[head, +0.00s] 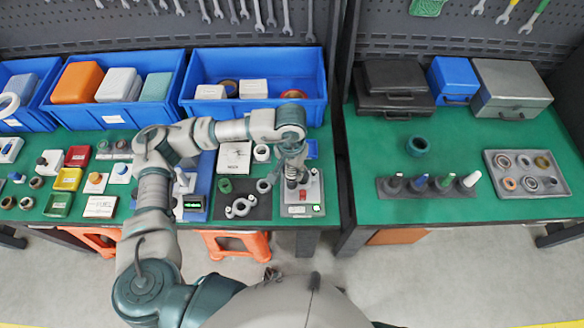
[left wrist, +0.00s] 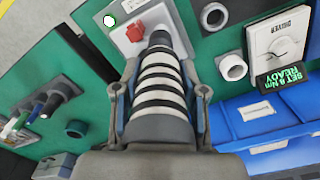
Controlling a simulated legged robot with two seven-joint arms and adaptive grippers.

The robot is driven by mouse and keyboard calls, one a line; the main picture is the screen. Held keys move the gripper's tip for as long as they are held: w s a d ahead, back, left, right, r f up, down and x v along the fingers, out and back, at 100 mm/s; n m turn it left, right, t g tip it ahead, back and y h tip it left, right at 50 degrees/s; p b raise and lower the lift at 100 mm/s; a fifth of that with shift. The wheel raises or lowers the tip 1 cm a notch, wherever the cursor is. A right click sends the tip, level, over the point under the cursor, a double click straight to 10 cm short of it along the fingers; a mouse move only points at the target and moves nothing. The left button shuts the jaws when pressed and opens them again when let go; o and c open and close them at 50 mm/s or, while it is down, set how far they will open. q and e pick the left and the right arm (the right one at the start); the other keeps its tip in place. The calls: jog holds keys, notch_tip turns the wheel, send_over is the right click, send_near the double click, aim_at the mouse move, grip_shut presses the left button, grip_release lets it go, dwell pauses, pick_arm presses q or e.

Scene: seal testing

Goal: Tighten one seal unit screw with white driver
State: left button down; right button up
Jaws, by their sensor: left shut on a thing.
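My left gripper (left wrist: 160,100) is shut on a thick driver with black and white bands (left wrist: 159,82). In the head view the left gripper (head: 292,172) is over a light grey plate unit (head: 305,207) with a red part, near the table's front edge. The driver's far end reaches over this grey unit (left wrist: 124,42) beside its red part (left wrist: 134,32); whether it touches a screw is hidden. A white dot with a green rim (left wrist: 110,20) shows at the unit's corner. My right gripper is not in view.
A dial box marked DRIVER (left wrist: 277,40) has a green display reading READY. Blue bins (head: 258,110) line the back. On the right table are a rack of coloured handles (head: 430,188) and a parts tray (head: 528,185).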

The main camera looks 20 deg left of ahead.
pick_arm(q)
jog(key=shift+f+b, duration=0.15)
jog(key=shift+b, duration=0.7)
dwell(1.9)
jog(key=shift+r+p, duration=0.9)
jog(key=shift+r, duration=1.65)
